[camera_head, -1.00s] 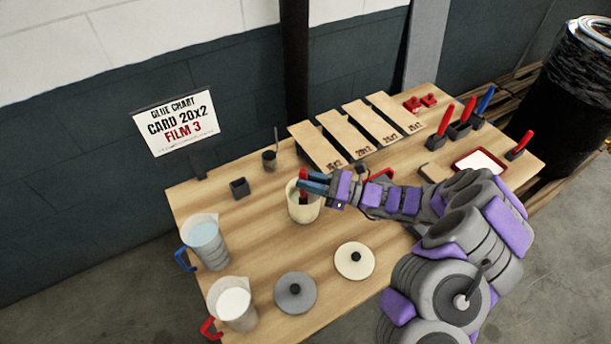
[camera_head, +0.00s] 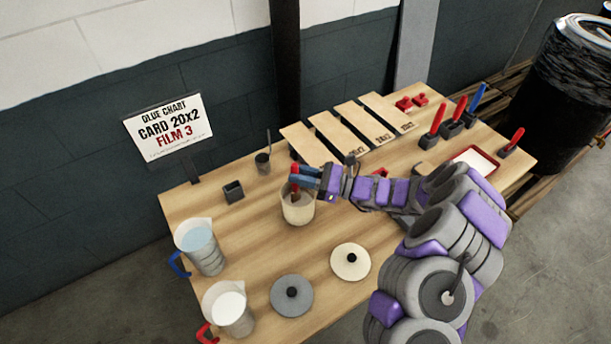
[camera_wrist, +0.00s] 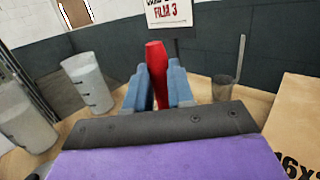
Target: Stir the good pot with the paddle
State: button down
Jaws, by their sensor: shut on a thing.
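My gripper (camera_head: 307,178) is shut on the red handle of the paddle (camera_wrist: 157,58), which stands upright between the blue fingers in the wrist view. In the head view the red handle (camera_head: 294,182) shows at the fingertips, over a cream pot (camera_head: 298,212) on the table. The paddle's lower end is down inside the pot's mouth, and its tip is hidden. The pot's contents are mostly hidden by the gripper. I cannot tell from a label whether this is the good pot.
A grey lid (camera_head: 292,297) and a cream lid (camera_head: 350,262) lie in front. Two jugs, one with a blue handle (camera_head: 201,250) and one with a red handle (camera_head: 229,310), stand at left. A dark holder (camera_head: 233,192), a small cup (camera_head: 263,165) and labelled boards (camera_head: 345,138) stand behind.

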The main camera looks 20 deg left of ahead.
notch_tip(320, 180, up, 9)
jog(key=s+d+p, duration=0.1)
jog(key=p, duration=0.4)
jog(key=shift+f, duration=0.15)
dwell(2.0)
dwell(0.8)
